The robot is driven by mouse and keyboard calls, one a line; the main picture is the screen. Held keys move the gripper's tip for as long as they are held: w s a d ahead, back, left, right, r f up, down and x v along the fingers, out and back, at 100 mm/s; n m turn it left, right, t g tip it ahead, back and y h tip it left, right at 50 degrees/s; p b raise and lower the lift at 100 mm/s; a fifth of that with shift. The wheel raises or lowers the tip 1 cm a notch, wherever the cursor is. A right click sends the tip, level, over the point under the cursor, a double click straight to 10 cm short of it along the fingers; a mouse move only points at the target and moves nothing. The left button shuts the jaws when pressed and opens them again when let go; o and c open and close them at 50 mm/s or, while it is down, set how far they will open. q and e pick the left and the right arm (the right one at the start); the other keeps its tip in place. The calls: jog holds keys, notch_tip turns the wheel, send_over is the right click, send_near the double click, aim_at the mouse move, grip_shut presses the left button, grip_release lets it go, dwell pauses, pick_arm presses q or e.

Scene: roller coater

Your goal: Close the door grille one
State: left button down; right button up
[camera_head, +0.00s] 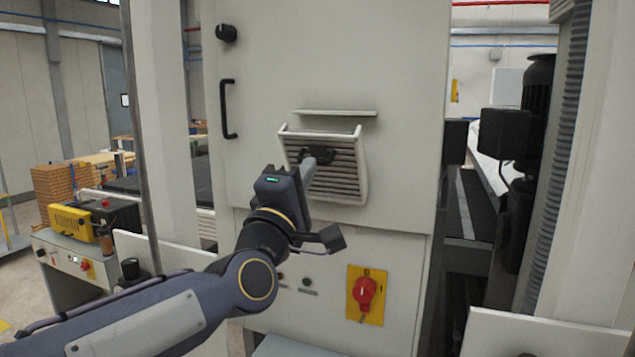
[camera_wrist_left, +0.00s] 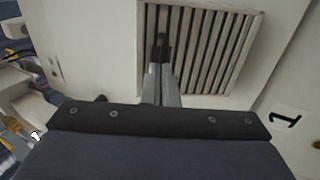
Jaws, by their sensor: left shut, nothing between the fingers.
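The door grille (camera_head: 342,182) is a white slatted panel on the front of the grey cabinet. It appears tilted, with its top edge standing out from the cabinet face and its side walls showing. A black handle (camera_head: 318,155) sits near its top. My left gripper (camera_head: 308,166) is shut and empty, with its fingertips at the upper left of the grille, close to the handle. In the left wrist view the grille slats (camera_wrist_left: 208,50) lie beyond the shut fingers (camera_wrist_left: 160,72). I cannot tell whether the fingertips touch the handle. My right gripper is out of view.
A thin ledge (camera_head: 336,112) juts out above the grille. A black door handle (camera_head: 229,109) and knob (camera_head: 226,33) are at the upper left of the cabinet. A red rotary switch (camera_head: 364,292) on a yellow plate is below. A dark motor (camera_head: 536,90) stands at the right.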

aim_at(317, 138)
pick_arm(q)
jog(key=shift+w+d+r, duration=0.15)
jog(key=shift+w+r, duration=0.5)
jog(key=shift+r, duration=0.1)
jog(key=shift+w+d+r, duration=0.15)
jog(key=shift+w+r, duration=0.5)
jog(key=shift+r, duration=0.05)
jog(key=shift+r+x, duration=0.15)
jog(key=shift+x, duration=0.85)
jog(key=shift+r+x, duration=0.2)
jog(key=shift+x, duration=0.8)
jog(key=shift+s, duration=0.1)
